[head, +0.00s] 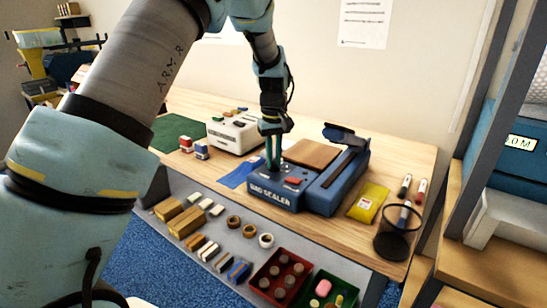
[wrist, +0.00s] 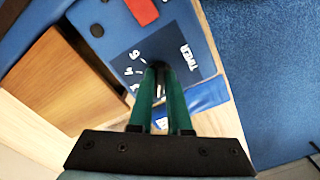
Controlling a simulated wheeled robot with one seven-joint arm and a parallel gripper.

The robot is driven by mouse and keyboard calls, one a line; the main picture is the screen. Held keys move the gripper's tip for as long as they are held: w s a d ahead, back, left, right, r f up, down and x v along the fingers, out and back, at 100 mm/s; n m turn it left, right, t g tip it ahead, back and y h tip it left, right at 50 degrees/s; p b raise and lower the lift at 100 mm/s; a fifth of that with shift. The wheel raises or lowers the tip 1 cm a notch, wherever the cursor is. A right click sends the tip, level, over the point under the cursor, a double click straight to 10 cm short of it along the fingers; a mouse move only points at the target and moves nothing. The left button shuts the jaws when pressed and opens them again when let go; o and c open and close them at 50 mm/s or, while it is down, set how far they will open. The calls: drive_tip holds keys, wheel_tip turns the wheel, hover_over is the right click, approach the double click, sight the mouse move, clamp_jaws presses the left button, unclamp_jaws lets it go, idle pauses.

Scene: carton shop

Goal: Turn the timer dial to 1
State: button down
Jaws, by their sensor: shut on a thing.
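The blue bag sealer (head: 318,199) stands on the wooden bench, with its name on the front. In the wrist view its blue top (wrist: 105,22) carries a dark panel (wrist: 125,62) with white numerals and a TIMER label (wrist: 187,55). My gripper (head: 272,170) points down onto the left end of the sealer. In the wrist view the green fingers of my gripper (wrist: 158,70) are shut on the dark timer dial (wrist: 158,65). The fingers hide most of the dial and some numerals, so I cannot tell where its pointer stands.
A red button (head: 293,180) and a brown board (head: 312,153) are close to the dial. A white machine (head: 236,133) stands to the left. A yellow packet (head: 368,202) and a black mesh cup (head: 393,243) lie to the right. Trays and small goods fill the front shelf.

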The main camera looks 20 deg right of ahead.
sight(274, 161)
drive_tip(key=shift+d+r+n+p, duration=0.1)
drive_tip(key=shift+n+p, duration=0.2)
drive_tip(key=shift+n, duration=1.4)
drive_tip(key=shift+w, duration=0.1)
drive_tip(key=c, duration=0.9)
unclamp_jaws()
drive_tip(key=shift+o, duration=0.2)
wheel_tip(274, 161, up, 11)
drive_tip(key=b, duration=0.2)
drive_tip(key=shift+b, duration=0.3)
drive_tip(key=shift+f, duration=0.2)
